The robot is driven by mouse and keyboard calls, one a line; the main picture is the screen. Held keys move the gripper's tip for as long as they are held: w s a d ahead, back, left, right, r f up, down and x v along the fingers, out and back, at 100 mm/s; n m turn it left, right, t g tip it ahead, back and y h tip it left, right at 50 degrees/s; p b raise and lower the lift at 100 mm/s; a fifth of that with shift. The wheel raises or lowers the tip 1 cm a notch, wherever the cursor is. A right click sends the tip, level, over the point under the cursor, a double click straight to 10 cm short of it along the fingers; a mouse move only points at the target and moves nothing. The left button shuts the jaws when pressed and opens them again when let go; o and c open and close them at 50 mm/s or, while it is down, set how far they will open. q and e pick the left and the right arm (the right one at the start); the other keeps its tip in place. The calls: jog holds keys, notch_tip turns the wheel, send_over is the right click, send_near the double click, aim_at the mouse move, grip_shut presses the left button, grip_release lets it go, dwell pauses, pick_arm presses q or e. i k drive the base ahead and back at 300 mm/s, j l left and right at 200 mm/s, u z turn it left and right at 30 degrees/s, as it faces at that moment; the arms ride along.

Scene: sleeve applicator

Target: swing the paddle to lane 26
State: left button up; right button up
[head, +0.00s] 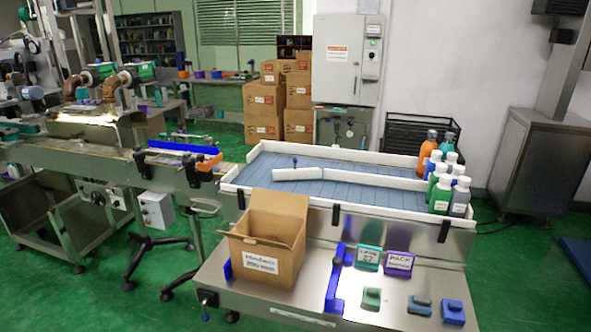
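The paddle (297,174) looks like a short white bar with a small blue knob on top, lying on the blue-grey accumulation table (340,164). Its right end meets a long white divider (378,180) that runs right toward a group of bottles. Its left end is free, with blue surface on both sides. A teal sign (368,257) on the front shelf reads LANE and a number that looks like 27. I cannot read a 26 anywhere. Neither of my grippers is in view.
Several bottles (440,190), orange, white, green and grey, stand at the table's right end. An open cardboard box (268,240) stands on the front shelf, left of a purple PACK sign (399,263) and small coloured blocks (453,311). A conveyor line (80,160) is at left.

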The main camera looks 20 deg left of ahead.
aim_at(279, 175)
jog(key=i+j+z, duration=0.3)
jog(key=j, duration=0.3)
jog(key=i+j+z, duration=0.35)
jog(key=j, duration=0.35)
jog(key=i+j+z, duration=0.15)
jog(key=j, duration=0.2)
